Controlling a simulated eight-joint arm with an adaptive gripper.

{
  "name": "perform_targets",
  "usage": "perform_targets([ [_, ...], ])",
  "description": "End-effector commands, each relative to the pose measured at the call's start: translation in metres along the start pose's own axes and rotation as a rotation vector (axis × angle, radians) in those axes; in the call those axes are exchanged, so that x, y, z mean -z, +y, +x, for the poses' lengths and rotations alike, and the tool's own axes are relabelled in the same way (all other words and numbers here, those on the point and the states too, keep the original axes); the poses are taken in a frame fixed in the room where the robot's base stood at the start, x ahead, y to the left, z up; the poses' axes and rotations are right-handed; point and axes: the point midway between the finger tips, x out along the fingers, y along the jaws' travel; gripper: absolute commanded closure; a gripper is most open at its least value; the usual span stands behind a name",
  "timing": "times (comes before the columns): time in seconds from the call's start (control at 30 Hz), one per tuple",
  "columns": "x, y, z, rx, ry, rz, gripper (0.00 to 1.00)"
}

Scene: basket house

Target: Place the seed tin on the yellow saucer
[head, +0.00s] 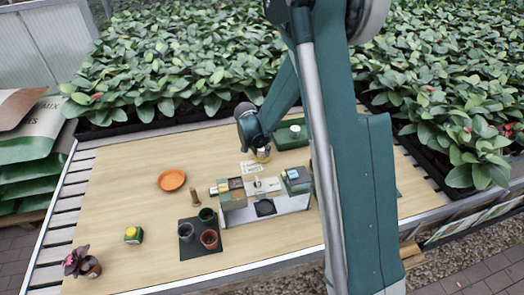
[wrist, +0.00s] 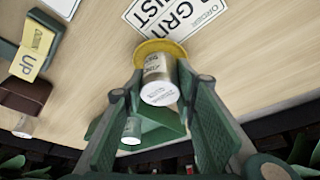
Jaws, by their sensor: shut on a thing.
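My gripper (wrist: 160,80) is shut on a small pale metal tin (wrist: 157,72) with a white lid; its label is too small to read. The tin's lid end faces the wrist camera and its far end overlaps the yellow saucer (wrist: 176,47). I cannot tell whether it touches the saucer or hangs just above it. In the head view my gripper (head: 261,149) is at the yellow saucer (head: 264,157), whose middle is hidden by gripper and tin.
A green tray (wrist: 165,122) with another white-lidded tin (wrist: 132,130) is close to the gripper. A grey stand (head: 270,205) with small boxes is in front. An orange saucer (head: 171,180), wooden peg (head: 195,196) and black mat (head: 188,252) with pots lie left.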

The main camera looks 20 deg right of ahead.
Motion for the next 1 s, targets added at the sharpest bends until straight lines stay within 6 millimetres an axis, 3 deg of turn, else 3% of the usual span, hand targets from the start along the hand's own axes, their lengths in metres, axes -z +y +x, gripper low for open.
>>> perform_targets([
  [0.33,-0.0011,0.0001,0.0025,0.000,0.000,0.000,0.84],
  [0.37,-0.0010,0.0001,0.0021,0.000,0.000,0.000,0.69],
  [0.47,-0.0008,0.0001,0.0016,0.000,0.000,0.000,0.57],
  [1.0,0.0004,0.0001,-0.0039,0.000,0.000,0.000,0.57],
])
